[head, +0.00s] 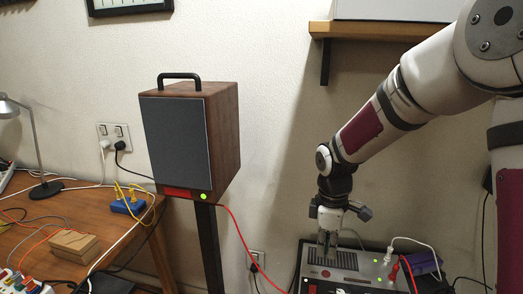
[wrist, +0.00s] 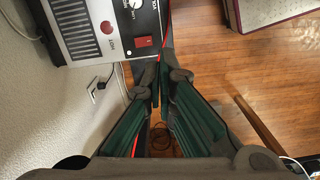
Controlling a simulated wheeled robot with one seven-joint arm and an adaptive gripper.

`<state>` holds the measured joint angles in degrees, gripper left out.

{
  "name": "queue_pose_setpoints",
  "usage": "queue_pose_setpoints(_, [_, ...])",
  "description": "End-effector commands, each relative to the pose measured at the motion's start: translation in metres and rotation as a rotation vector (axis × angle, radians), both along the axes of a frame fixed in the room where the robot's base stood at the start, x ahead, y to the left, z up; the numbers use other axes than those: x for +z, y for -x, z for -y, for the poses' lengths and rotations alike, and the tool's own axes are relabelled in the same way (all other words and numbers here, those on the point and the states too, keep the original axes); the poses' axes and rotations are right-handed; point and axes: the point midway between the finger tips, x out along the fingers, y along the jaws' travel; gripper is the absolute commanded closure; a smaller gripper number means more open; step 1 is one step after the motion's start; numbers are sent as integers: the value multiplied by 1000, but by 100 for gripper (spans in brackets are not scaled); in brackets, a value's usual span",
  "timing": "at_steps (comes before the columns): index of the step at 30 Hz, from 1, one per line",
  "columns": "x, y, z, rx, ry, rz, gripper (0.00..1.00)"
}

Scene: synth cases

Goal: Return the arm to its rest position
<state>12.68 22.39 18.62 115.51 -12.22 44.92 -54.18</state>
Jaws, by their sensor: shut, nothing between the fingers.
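My arm (head: 368,128) reaches down from the upper right in the head view, bent at the elbow. My gripper (head: 328,243) points down at the grey device with a dark vent (head: 345,283). In the head view its fingertips overlap the device's vented face; I cannot tell whether they touch it. In the wrist view my gripper (wrist: 164,78) has its two green-sided fingers drawn together with nothing held. The device (wrist: 76,28) shows there at the upper left, with a vent, knobs and a red switch, beside the fingertips.
A wooden speaker (head: 222,135) on a black stand is left of my arm. A wooden shelf (head: 375,30) hangs above. A desk (head: 62,220) with a lamp and cables stands at left. A red cable (head: 243,243) runs past the stand. Bare wooden floor (wrist: 235,75) shows in the wrist view.

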Motion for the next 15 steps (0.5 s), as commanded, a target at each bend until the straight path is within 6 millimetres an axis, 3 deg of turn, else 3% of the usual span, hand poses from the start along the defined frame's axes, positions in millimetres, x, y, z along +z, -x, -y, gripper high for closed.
queue_pose_setpoints(1, [25,11,2,-45,17,25,100])
queue_pose_setpoints(6, [88,52,10,-240,50,95,100])
queue_pose_setpoints(15, [174,137,19,-594,29,226,100])
